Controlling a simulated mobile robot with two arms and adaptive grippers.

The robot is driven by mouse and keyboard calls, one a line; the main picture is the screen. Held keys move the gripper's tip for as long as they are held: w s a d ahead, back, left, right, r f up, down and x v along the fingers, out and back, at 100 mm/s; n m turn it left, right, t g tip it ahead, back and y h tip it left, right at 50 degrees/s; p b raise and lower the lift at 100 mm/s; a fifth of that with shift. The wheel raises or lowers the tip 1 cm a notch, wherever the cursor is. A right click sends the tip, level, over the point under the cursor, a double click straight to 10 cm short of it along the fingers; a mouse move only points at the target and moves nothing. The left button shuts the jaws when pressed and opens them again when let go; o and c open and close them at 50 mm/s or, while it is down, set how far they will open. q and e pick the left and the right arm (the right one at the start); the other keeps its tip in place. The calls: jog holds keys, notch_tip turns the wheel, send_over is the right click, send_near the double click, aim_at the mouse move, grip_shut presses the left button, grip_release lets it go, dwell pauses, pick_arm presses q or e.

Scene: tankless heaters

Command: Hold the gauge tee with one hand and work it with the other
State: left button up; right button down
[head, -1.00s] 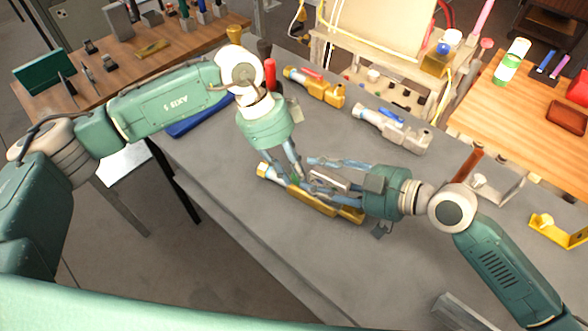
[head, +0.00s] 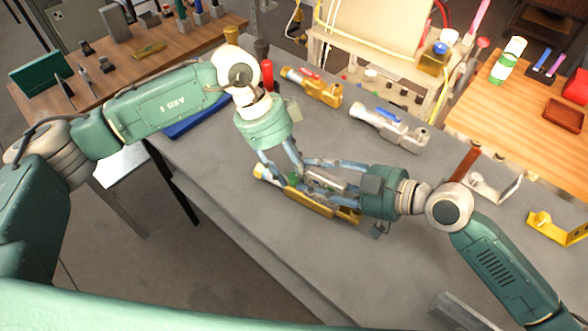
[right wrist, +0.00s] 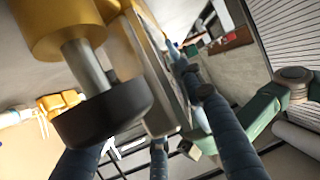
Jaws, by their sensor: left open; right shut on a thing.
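The gauge tee appears to be the long brass fitting (head: 318,206) low on the grey bench in the head view, with a pale end at its left and a small green part (head: 294,179). My right gripper (head: 309,180) comes in from the right and is shut on the tee; its fingers hide much of it. My left gripper (head: 281,177) points down over the tee's left part, its fingers spread on either side of the green part. Contact there cannot be told. In the right wrist view, a brass body (right wrist: 60,22) with a silver stem and dark cap is close to the lens.
A brass valve with a red handle (head: 312,88) and a silver-brass one with a blue handle (head: 388,128) lie behind on the grey bench (head: 232,205). A wooden stand (head: 392,80) rises at the back. A white bracket (head: 494,187) and a yellow bracket (head: 556,228) are at right.

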pick_arm(q)
jog(key=shift+a, duration=0.1)
jog(key=v, duration=0.8)
jog(key=w+d+r+m+g+y, duration=0.2)
jog(key=w+r+m+g+y, duration=0.15)
jog(key=m, duration=0.75)
jog(key=shift+t+h, duration=0.25)
jog(key=shift+h, duration=0.1)
jog(key=x, duration=1.1)
jog(key=shift+w+a+f, duration=0.15)
jog(key=shift+f, duration=0.35)
